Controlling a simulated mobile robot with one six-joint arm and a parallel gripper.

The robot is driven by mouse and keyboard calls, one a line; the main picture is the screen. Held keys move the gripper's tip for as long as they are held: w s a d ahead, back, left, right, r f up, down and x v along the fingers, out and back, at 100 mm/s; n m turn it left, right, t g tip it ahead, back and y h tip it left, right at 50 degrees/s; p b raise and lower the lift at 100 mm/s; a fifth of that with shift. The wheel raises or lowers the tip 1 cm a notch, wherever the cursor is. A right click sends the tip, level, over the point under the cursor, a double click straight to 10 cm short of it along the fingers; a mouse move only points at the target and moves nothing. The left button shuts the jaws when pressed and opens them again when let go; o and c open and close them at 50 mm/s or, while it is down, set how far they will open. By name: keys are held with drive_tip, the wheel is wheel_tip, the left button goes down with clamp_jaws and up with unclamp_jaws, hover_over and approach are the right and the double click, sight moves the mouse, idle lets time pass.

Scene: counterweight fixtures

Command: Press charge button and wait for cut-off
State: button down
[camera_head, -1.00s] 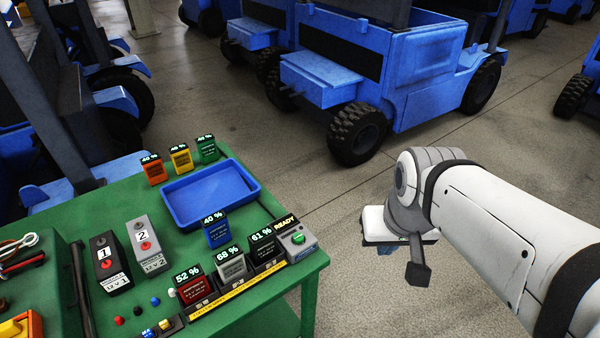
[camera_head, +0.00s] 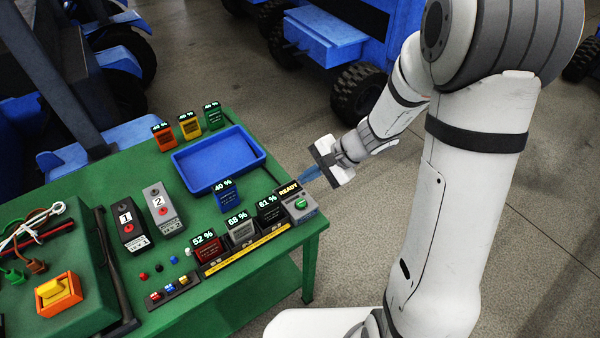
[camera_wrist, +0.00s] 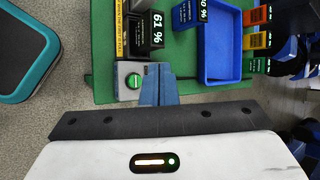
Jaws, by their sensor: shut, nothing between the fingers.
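The charger unit (camera_head: 298,202) at the right end of the charging row has a green button (camera_head: 301,204) on top and a sign reading READY. The button also shows in the wrist view (camera_wrist: 133,81). A red 52 % block (camera_head: 206,247), a grey 68 % block (camera_head: 240,231) and a black 61 % block (camera_head: 269,211) stand in the row beside it. My gripper (camera_head: 306,172) has blue fingers, shut and empty, beyond the charger near the table's right edge. In the wrist view the fingertips (camera_wrist: 158,72) appear just right of the button. I cannot tell whether they touch the charger.
A blue 40 % block (camera_head: 227,196) stands before the empty blue tray (camera_head: 190,172). Orange, yellow and green 40s-percent blocks stand behind the tray. Two testers, marked 1 (camera_head: 130,228) and 2 (camera_head: 162,208), stand left.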

drive_tip(key=w+f+m, duration=0.2)
drive_tip(key=w+f+m+t+p, duration=0.1)
drive_tip(key=f, duration=0.1)
drive_tip(key=shift+w+a+y, duration=0.25)
drive_tip(key=shift+w+y, duration=0.05)
drive_tip(key=b, duration=0.4)
hover_over(305, 202)
wheel_tip(305, 202, down, 8)
drive_tip(key=shift+s+r, duration=0.1)
drive_tip(key=shift+r, duration=0.05)
drive_tip(key=shift+f+b, duration=0.55)
drive_tip(key=shift+b, duration=0.35)
drive_tip(key=shift+f, duration=0.15)
idle(1.0)
drive_tip(key=shift+f+b, duration=0.25)
drive_tip(key=shift+b, duration=0.5)
